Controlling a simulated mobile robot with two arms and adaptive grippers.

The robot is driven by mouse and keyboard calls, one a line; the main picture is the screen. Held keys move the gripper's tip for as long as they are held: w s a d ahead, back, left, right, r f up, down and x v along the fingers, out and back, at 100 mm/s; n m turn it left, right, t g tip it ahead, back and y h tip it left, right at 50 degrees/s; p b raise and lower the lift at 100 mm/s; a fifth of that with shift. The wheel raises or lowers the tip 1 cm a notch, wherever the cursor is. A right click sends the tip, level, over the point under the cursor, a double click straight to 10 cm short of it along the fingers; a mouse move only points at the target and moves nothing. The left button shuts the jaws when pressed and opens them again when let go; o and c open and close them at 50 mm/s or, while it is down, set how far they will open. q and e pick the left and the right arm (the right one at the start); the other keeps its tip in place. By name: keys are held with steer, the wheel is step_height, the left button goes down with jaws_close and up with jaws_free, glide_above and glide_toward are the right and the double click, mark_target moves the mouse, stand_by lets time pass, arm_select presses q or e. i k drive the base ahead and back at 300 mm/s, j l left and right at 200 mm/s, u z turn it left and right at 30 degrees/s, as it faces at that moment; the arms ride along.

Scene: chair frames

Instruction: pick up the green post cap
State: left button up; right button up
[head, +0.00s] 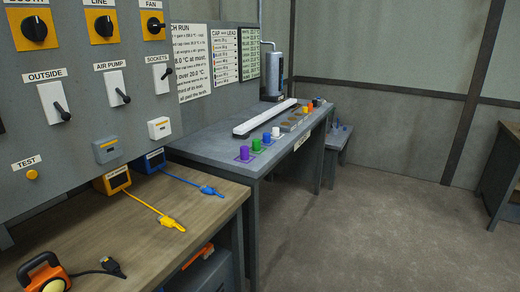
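The green post cap (256,145) stands on the grey bench (206,143), in a row of coloured caps near the bench's front edge. It is between a purple cap (244,154) and a blue cap (267,138). It appears upright on a small green patch. Neither of my grippers shows in the head view.
A long white bar (264,118) lies behind the caps. White, orange and other caps continue the row farther back. Open floor (370,215) lies to the right.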

mark_target(256, 142)
steer(key=i+l+u, duration=0.15)
steer(key=i+l, duration=0.65)
steer(key=i, duration=0.15)
